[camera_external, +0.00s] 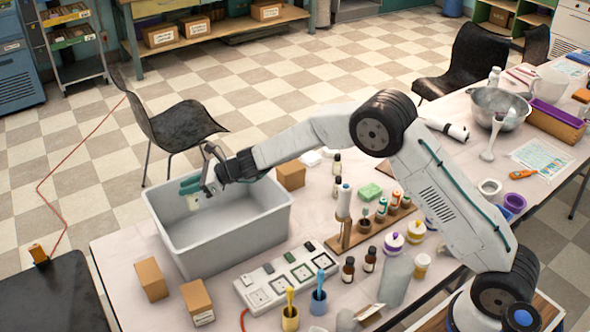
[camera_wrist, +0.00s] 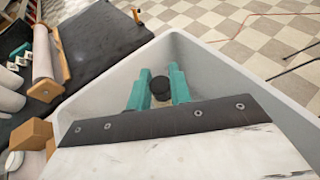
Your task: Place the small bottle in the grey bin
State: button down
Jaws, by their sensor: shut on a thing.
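The grey bin (camera_external: 232,237) is an open, light grey tub on the near left part of the table. Its walls fill much of the wrist view (camera_wrist: 226,80). My gripper (camera_external: 192,190), with teal fingers, is over the bin's opening near its far left side. In the wrist view my gripper (camera_wrist: 160,92) is shut on the small bottle (camera_wrist: 160,84), whose round black cap shows between the fingers. In the external view a pale part of the bottle (camera_external: 194,202) seems to show below the fingers. The rest of the bottle is hidden.
A cardboard box (camera_external: 290,175) stands just right of the bin. Two more boxes (camera_external: 151,279) and a power strip (camera_external: 285,280) lie in front of it. Several bottles and a wooden rack (camera_external: 372,225) crowd the table's middle. A black chair (camera_external: 180,125) stands behind the bin.

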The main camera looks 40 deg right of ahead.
notch_tip(320, 180, down, 13)
jog(key=shift+r, duration=0.1)
dwell(0.4)
jog(key=c, duration=1.3)
grip_release()
